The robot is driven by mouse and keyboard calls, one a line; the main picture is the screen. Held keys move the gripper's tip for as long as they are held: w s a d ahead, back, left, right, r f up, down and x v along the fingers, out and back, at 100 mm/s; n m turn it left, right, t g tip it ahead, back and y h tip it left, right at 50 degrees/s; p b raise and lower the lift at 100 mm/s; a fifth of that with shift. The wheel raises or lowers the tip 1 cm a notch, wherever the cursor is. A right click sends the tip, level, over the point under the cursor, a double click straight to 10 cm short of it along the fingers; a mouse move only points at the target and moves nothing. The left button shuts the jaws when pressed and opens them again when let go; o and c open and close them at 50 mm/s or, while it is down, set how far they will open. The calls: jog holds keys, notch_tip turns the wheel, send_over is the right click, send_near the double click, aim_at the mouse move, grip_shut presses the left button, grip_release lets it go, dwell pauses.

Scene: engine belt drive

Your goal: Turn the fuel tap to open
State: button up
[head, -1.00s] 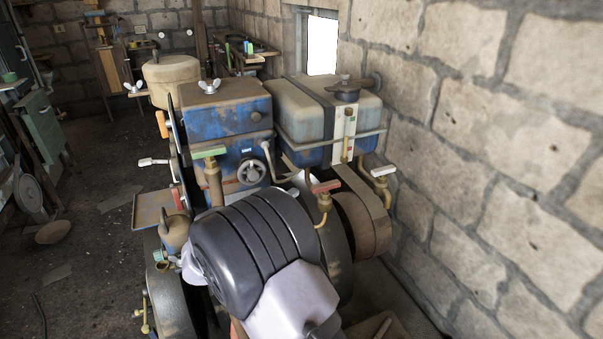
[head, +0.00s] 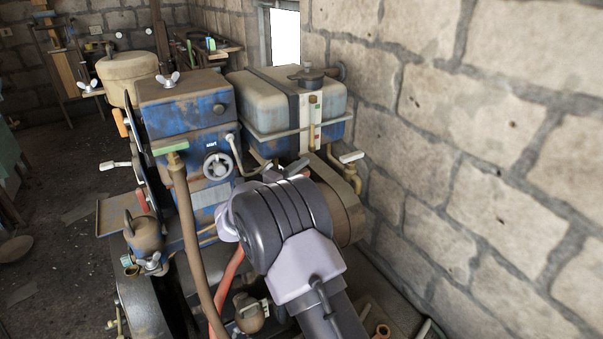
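The fuel tap cannot be picked out for certain among several levered taps. One tap has a green lever (head: 170,147) on top of a brown upright pipe (head: 190,230). Another has a white lever (head: 352,157) on a brass pipe, right of the tank. A small grey-green lever (head: 298,165) shows just above my arm, partly hidden. The pale blue tank (head: 262,105) with a dark cap sits behind them. My arm's dark, rounded joint and pale link fill the lower middle. My gripper is hidden behind them, so its fingers and any contact do not show.
The blue engine block (head: 190,115) bears a round handwheel (head: 217,166). A red hose (head: 226,290) and a brown belt cover (head: 345,210) lie close around my arm. The stone wall (head: 500,150) bounds the right side. Open floor shows at the left.

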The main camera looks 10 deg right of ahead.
jog(key=shift+w+d, duration=0.15)
jog(key=shift+c, duration=0.5)
grip_shut()
